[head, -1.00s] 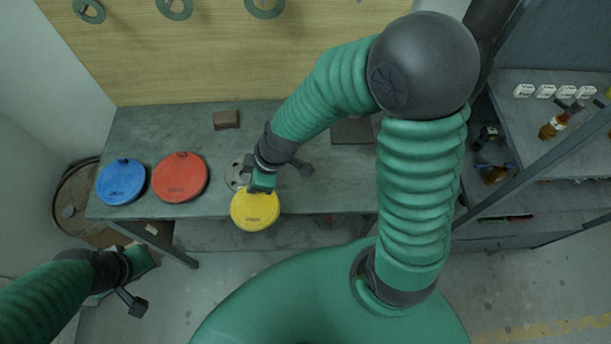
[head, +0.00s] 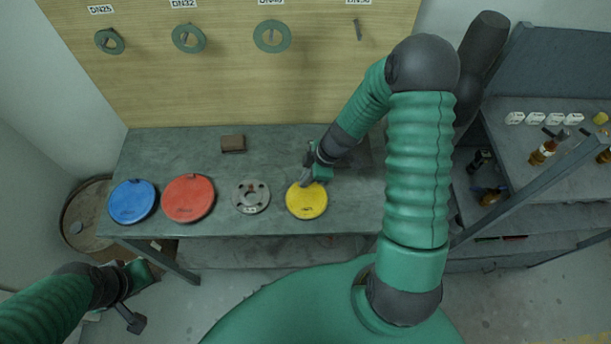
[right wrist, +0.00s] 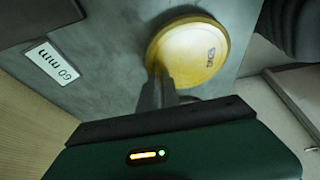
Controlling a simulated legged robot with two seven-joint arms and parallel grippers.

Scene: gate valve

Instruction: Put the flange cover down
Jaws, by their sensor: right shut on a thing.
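The yellow flange cover (head: 307,201) is a round disc over the right part of the bench top, right of the bare metal flange (head: 250,197). My right gripper (head: 308,182) is shut on its far edge. A red cover (head: 188,198) and a blue cover (head: 132,201) lie to the left. My left gripper (head: 138,275) is at the lower left, away from the bench; its jaws are too unclear to judge.
The grey bench (head: 210,160) carries a small brown block (head: 232,143) at the back. A "60 mm" label (right wrist: 53,62) shows in the right wrist view. Gaskets (head: 188,38) hang on the wooden board behind. Shelves with bottles (head: 543,152) stand at the right.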

